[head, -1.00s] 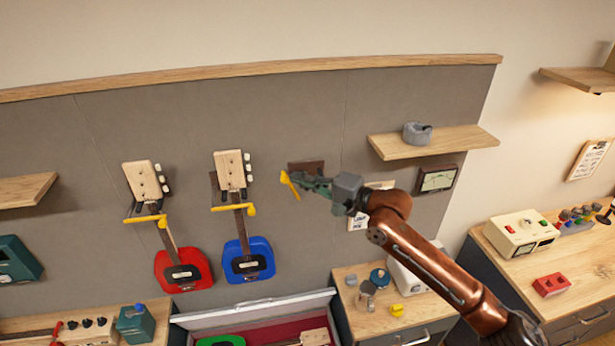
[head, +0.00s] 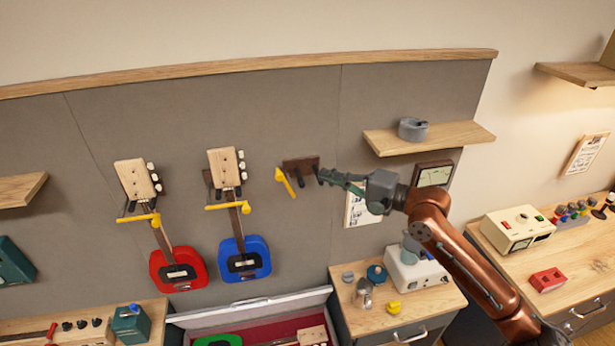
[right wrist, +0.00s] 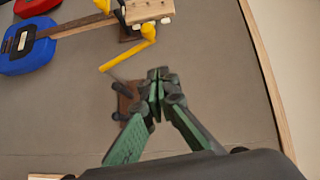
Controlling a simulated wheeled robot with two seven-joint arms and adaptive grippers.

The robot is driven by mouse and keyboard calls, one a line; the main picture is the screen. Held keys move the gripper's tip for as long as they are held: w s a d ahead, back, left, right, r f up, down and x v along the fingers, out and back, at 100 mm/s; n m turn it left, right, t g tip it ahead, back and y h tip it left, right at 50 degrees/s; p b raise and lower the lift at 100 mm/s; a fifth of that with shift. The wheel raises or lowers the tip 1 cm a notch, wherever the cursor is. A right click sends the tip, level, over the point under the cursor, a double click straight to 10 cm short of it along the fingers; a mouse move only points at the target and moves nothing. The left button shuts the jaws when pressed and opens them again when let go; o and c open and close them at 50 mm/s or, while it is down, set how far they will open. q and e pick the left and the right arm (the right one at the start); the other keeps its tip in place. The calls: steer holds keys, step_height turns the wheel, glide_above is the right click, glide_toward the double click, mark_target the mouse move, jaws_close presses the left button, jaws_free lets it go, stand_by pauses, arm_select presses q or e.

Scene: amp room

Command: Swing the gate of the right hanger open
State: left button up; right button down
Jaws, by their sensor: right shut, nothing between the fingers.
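The right hanger (head: 301,165) is a dark brown block with dark prongs on the grey wall panel, and no guitar hangs on it. Its yellow gate (head: 286,182) slants down and to the right from a knob at the hanger's left. The gate (right wrist: 125,57) and the hanger (right wrist: 126,98) also show in the right wrist view. My right gripper (head: 322,176) is shut and empty, just right of the hanger's right prong and apart from the gate. In the right wrist view, its fingers (right wrist: 158,78) overlap the hanger's edge. My left gripper is not in view.
A blue guitar (head: 258,251) and a red guitar (head: 163,281) hang left, their yellow gates level across the necks. A wooden shelf (head: 450,137) with a grey roll juts out above my right gripper. An open case (head: 250,305) lies below.

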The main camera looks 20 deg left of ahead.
steer(key=v, duration=0.2)
steer(key=b+v, duration=0.1)
steer(key=v, duration=0.1)
steer(key=shift+s+r, duration=0.15)
steer(key=shift+r, duration=0.1)
